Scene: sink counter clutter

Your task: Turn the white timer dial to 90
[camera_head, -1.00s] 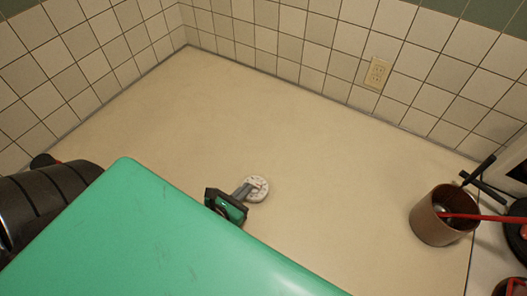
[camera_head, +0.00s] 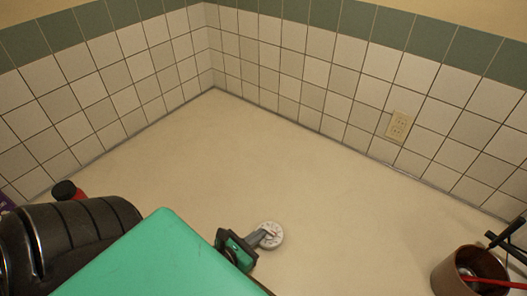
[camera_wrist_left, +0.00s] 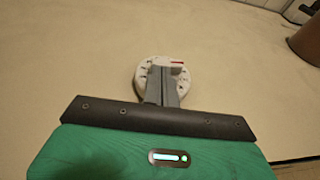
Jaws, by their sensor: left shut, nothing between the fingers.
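The white timer dial (camera_head: 270,235) lies on the beige counter, round, with dark marks around its face. It also shows in the left wrist view (camera_wrist_left: 184,64), where a red mark sits at its upper right. My left gripper (camera_head: 262,238) has its grey fingers shut over the dial, with nothing between them. In the left wrist view the fingers (camera_wrist_left: 163,78) cover the middle and lower part of the dial face. I cannot tell whether they touch it. The dial's numbers are too small to read. My right gripper is not in view.
A brown pot (camera_head: 470,272) with utensils stands at the right. Tiled walls with a power outlet (camera_head: 399,127) bound the counter at the back. A dark ribbed object (camera_head: 62,240) stands at the left. The counter around the dial is clear.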

